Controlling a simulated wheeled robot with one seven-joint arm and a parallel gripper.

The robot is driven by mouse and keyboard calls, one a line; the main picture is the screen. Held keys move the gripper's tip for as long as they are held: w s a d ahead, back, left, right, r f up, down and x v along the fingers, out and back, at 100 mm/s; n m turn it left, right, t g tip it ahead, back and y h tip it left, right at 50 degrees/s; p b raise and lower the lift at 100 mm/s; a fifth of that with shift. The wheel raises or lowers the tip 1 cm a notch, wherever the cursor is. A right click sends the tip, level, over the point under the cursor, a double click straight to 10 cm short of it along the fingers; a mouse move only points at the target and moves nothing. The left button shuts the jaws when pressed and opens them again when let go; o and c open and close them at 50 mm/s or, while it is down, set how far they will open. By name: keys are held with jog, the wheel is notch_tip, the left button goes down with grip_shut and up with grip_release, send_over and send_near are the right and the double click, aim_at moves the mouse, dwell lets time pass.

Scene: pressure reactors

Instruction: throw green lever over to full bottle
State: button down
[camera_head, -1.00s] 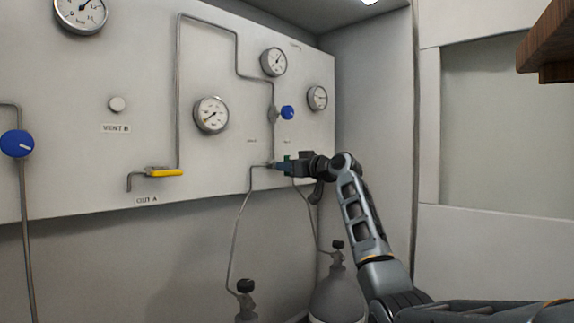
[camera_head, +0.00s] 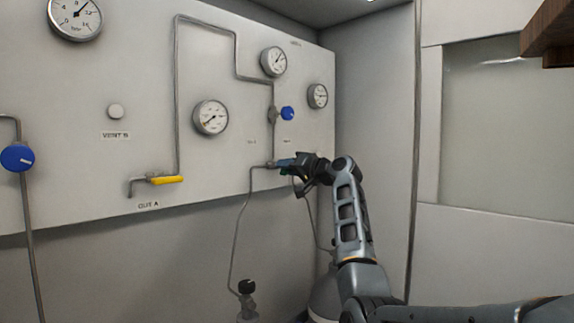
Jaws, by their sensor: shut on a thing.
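The green lever (camera_head: 286,172) sits at the valve on the lower right of the panel. Only a small bit of green shows below my gripper (camera_head: 291,166), which is shut on it. The lever's exact angle is hidden by the gripper. Two gas bottles stand below the panel. The left bottle (camera_head: 248,308) shows only its neck and dark valve knob. The right bottle (camera_head: 321,303) is largely hidden behind my arm. Small labels above the valve are too blurred to read, and I cannot tell from the dials which bottle is full.
Pressure gauges (camera_head: 211,117) and a blue knob (camera_head: 287,113) sit on the panel (camera_head: 70,110) above the valve. A yellow lever (camera_head: 167,180) and another blue knob (camera_head: 17,158) are further left. A thin pipe (camera_head: 240,225) runs down to the left bottle. A wooden edge (camera_head: 548,38) juts in at top right.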

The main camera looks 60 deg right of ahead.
jog(key=shift+f+m, duration=0.2)
jog(key=shift+m, duration=0.2)
jog(key=c, duration=1.1)
grip_release()
jog(key=shift+r, duration=0.15)
jog(key=shift+c, duration=0.2)
jog(key=b+v, duration=0.2)
jog(key=v, duration=0.5)
jog(key=shift+s, duration=0.4)
